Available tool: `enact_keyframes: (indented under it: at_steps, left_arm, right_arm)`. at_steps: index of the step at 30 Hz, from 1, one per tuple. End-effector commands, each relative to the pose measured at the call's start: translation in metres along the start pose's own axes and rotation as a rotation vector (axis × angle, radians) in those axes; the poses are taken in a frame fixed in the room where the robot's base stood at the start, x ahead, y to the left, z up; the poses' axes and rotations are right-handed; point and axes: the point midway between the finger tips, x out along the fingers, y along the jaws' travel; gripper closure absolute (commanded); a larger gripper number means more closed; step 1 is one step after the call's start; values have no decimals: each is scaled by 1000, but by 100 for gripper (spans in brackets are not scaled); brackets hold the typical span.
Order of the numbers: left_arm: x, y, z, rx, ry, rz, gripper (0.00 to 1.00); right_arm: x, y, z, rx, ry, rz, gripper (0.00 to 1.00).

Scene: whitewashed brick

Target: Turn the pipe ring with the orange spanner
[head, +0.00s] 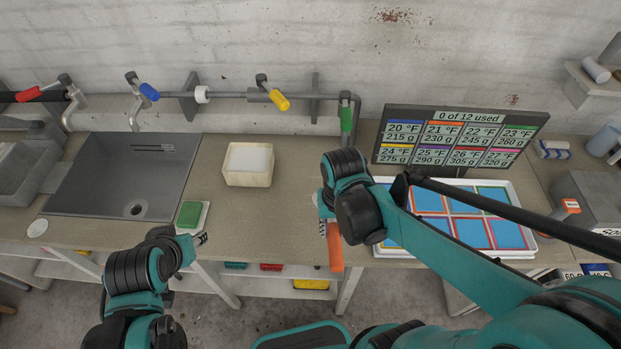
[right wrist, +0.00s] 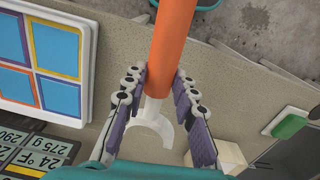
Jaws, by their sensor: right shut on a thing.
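The orange spanner (head: 335,245) hangs over the counter's front edge in the head view. In the right wrist view its orange handle (right wrist: 172,45) runs up and its pale open-ended jaw (right wrist: 152,132) points down. My right gripper (right wrist: 158,98) is shut on the spanner near where handle and jaw meet. A white ring (head: 201,94), seemingly the pipe ring, sits on the grey pipe (head: 228,94) along the back wall, well away from the spanner. My left gripper (head: 197,239) is low by the counter's front edge; its finger opening is too small to tell.
Taps with red, blue, yellow (head: 279,100) and green (head: 346,119) handles line the wall. A display (head: 459,117) and colored tray (head: 515,190) are at right.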

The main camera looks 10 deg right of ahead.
Motion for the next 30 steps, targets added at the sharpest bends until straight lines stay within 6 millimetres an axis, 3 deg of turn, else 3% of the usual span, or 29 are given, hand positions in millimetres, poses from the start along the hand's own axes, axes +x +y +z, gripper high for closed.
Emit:
enact_keyframes:
  at_steps: [21,26,30]
  left_arm:
    - [1,0,1,0,0,0,60]
    - [10,0,7,0,0,0,60]
    - [18,0,13,0,0,0,60]
  right_arm:
    - [2,-1,-3,-1,0,0,100]
    - [19,-9,-26,-1,0,0,100]
    - [39,-20,-58,-1,0,0,100]
